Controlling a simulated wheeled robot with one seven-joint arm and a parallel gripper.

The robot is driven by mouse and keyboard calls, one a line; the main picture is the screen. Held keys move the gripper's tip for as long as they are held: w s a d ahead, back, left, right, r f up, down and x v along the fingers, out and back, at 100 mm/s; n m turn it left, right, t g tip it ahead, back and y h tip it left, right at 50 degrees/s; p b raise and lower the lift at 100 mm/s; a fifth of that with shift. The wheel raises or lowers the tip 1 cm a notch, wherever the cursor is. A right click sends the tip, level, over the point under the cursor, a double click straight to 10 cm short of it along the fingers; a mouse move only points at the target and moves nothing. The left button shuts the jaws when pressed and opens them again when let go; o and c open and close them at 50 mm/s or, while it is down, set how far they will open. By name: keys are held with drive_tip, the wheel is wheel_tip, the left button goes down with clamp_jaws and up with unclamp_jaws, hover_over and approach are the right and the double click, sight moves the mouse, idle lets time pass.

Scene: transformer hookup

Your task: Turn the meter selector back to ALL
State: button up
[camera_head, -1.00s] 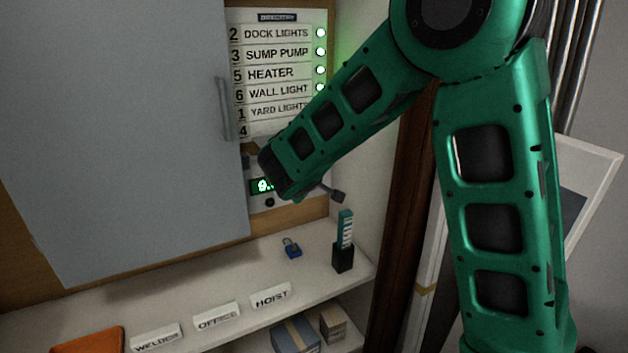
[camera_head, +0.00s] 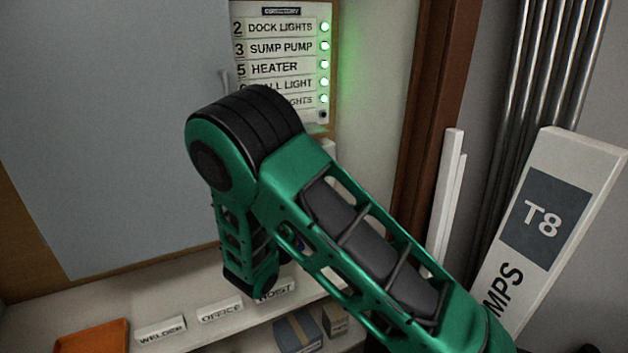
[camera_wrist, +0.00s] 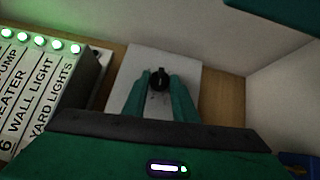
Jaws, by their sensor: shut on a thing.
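The meter selector is a small black knob (camera_wrist: 159,80) on a pale meter plate (camera_wrist: 127,66) in the wrist view. The two green fingers of my gripper (camera_wrist: 160,86) sit either side of the knob and are shut on it. The knob's pointer and any ALL marking are too small and dark to read. In the head view my arm covers the meter, the selector and my gripper. The meter's display cannot be seen in either view now.
The directory panel (camera_head: 282,67) with lit green lamps is above the meter. A grey cabinet door (camera_head: 120,120) stands to its left. A shelf below holds label blocks, including WELDER (camera_head: 161,331), and an orange tray (camera_head: 93,340). A T8 board (camera_head: 550,215) leans at right.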

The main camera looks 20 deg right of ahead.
drive_tip(key=shift+f+n+t, duration=0.3)
drive_tip(key=shift+n+t, duration=0.4)
drive_tip(key=shift+n, duration=0.3)
drive_tip(key=shift+f+n+t, duration=0.25)
drive_tip(key=shift+n+t, duration=0.45)
drive_tip(key=shift+n, duration=0.3)
drive_tip(key=shift+d+n+t, duration=0.1)
drive_tip(key=shift+n+t, duration=0.2)
drive_tip(key=o, duration=1)
drive_tip(key=v, duration=1)
drive_tip(key=shift+s+a+f, duration=0.15)
drive_tip(key=shift+a+f, duration=0.1)
drive_tip(key=shift+f, duration=0.05)
